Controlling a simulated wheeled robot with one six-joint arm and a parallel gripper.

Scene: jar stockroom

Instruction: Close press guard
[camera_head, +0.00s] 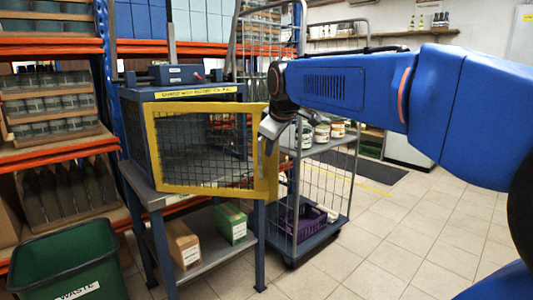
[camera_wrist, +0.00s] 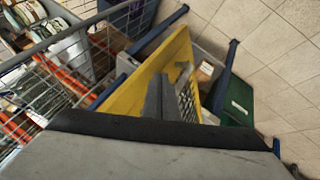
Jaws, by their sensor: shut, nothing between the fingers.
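The press (camera_head: 180,88) is a dark blue caged box on a blue-legged bench. Its guard (camera_head: 212,190) is a yellow frame with dark wire mesh. The guard stands ajar, with its right edge out past the cage's front right corner and a gap behind it. My gripper (camera_head: 268,138) is at the guard's upper right edge, shut and empty. In the wrist view the gripper (camera_wrist: 165,92) overlaps the yellow frame (camera_wrist: 130,97), with mesh beside it. I cannot tell whether they touch.
A wire trolley (camera_head: 318,222) with jars and a purple crate stands close right of the bench. A green waste bin (camera_head: 68,262) and a jar rack (camera_head: 58,128) are at left. Boxes sit on the bench's lower shelf (camera_head: 215,256). The tiled floor at right is clear.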

